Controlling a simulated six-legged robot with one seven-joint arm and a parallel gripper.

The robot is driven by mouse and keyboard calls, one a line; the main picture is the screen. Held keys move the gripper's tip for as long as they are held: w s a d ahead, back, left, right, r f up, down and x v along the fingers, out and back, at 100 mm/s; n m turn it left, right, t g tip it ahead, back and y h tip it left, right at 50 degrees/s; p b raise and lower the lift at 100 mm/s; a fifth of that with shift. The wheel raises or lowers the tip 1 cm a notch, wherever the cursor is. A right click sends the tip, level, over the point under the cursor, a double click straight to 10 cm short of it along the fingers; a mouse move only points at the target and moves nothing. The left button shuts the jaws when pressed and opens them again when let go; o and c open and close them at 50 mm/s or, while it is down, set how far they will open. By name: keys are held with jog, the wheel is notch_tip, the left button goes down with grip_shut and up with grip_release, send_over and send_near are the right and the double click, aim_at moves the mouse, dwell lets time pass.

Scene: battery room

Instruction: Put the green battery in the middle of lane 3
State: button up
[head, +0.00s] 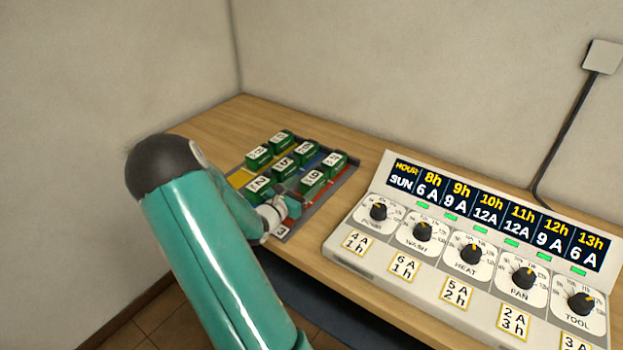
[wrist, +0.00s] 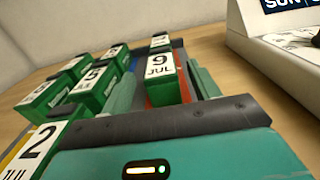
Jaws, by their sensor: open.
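Several green batteries with white date labels stand upright in a grey tray with coloured lanes. The red lane (head: 297,212) has the number 3 at its front end. In it, the battery labelled 9 JUL (wrist: 164,86) stands around the middle; it also shows in the head view (head: 313,182). Another battery (head: 335,162) is behind it at the far end. My gripper (head: 285,203) is low over the front of the red lane. In the wrist view its two teal fingers (wrist: 165,95) are spread, one on each side of the 9 JUL battery. Contact cannot be told.
A white panel (head: 470,255) with knobs and an hour display stands at the right. Bare wooden table (head: 215,130) lies behind the tray, near the walls.

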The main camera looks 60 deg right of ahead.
jog(key=a, duration=0.3)
jog(key=w+a, duration=0.1)
jog(key=a, duration=0.1)
jog(key=shift+a, duration=0.35)
jog(key=s+a+r+m+t+y, duration=0.1)
jog(key=a+r+m+y, duration=0.4)
jog(key=a, duration=1)
jog(key=a+r+m+t+y, duration=0.4)
jog(key=a+r+y, duration=0.3)
jog(key=a, duration=0.8)
jog(key=s+a+r+m+t+y, duration=0.1)
jog(key=a+r+m+t+y, duration=0.2)
jog(key=a, duration=1.3)
notch_tip(320, 180, up, 4)
jog(key=m+y, duration=0.2)
jog(key=m, duration=0.2)
jog(key=shift+s+y, duration=0.3)
jog(key=shift+y, duration=0.1)
